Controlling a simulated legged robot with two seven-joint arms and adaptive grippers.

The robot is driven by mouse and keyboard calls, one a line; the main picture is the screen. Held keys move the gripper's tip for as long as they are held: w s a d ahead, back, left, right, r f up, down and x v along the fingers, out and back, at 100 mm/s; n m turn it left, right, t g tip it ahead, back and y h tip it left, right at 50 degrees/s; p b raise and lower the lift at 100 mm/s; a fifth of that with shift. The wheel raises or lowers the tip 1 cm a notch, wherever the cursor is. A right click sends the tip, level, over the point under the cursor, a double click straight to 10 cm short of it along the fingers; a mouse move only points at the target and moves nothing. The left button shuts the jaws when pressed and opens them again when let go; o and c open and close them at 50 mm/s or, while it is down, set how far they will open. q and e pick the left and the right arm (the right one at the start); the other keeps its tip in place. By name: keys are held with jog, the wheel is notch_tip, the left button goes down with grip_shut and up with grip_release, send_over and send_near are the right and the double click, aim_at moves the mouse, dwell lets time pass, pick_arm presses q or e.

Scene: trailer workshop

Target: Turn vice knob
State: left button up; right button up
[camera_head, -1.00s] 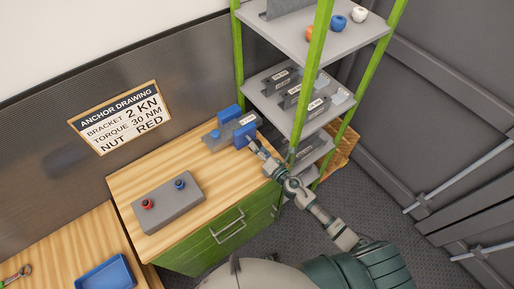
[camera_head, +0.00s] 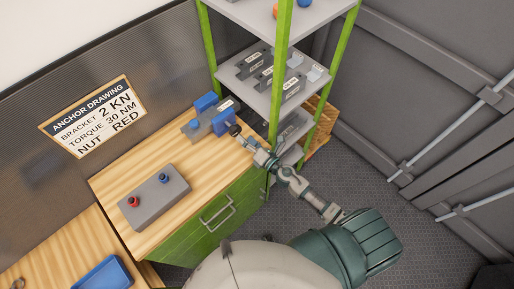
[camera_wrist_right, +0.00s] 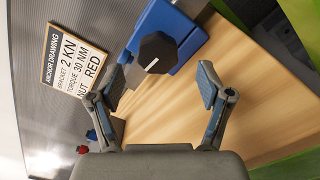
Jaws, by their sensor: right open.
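The blue vice (camera_head: 222,124) stands at the far right end of the wooden worktop, with a grey labelled bracket (camera_head: 203,121) between its jaws. Its dark knob (camera_head: 235,130) sticks out of the front jaw, towards my right gripper (camera_head: 243,139). In the right wrist view the knob (camera_wrist_right: 157,52) is a black, many-sided head in front of the blue jaw (camera_wrist_right: 172,25). My right gripper (camera_wrist_right: 161,76) is open and empty, its fingers spread to either side below the knob, apart from it. My left gripper is not in view.
A grey box (camera_head: 154,198) with a red and a blue knob sits on the worktop (camera_head: 200,165). A green-posted shelf (camera_head: 270,98) with several brackets stands close to the right of the vice. A blue tray (camera_head: 103,273) lies at lower left.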

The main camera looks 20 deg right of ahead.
jog(key=v, duration=0.8)
jog(key=shift+s+d, duration=0.2)
jog(key=shift+d, duration=0.05)
